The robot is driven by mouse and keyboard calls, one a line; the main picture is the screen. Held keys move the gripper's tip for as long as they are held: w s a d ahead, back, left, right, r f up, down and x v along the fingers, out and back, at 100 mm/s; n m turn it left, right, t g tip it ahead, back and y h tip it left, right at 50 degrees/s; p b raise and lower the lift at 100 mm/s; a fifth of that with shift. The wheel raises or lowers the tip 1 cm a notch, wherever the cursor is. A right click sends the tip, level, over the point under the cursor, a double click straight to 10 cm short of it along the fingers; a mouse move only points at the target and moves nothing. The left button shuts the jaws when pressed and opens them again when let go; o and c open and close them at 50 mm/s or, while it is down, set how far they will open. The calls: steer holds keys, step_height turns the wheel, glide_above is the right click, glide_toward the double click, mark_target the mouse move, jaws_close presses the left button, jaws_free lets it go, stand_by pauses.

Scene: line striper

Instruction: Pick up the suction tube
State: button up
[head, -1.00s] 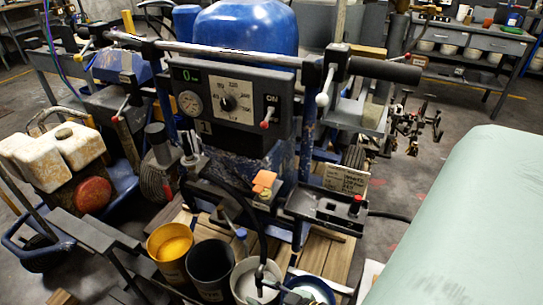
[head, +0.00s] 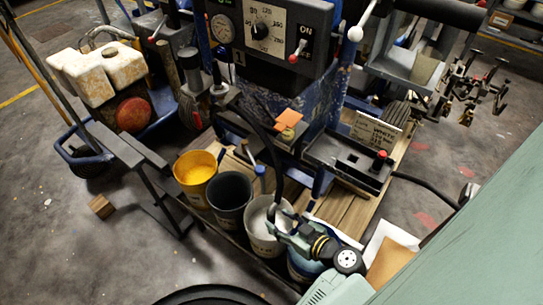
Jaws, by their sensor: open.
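The black suction tube (head: 271,140) curves down from the machine, and its lower end is in the white bucket (head: 257,238). My gripper (head: 275,220) is open at that bucket's rim, close to the tube's lower end. I cannot tell whether the fingers stand around the tube or beside it, or whether they touch it. The tube's tip is hidden inside the bucket and behind my gripper.
A yellow bucket (head: 192,182) and a dark bucket (head: 230,195) stand to the left. A blue-rimmed bucket (head: 300,267) is partly hidden under my arm. A black tray (head: 340,160) with a red knob is at the right. A wood block (head: 102,207) lies on open floor.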

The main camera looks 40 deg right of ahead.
mark_target(274, 219)
steer(key=x, duration=0.4)
steer(key=shift+w+a+f+b, duration=0.15)
steer(key=shift+f+b, duration=0.15)
jaws_close()
stand_by(0.3)
stand_by(0.5)
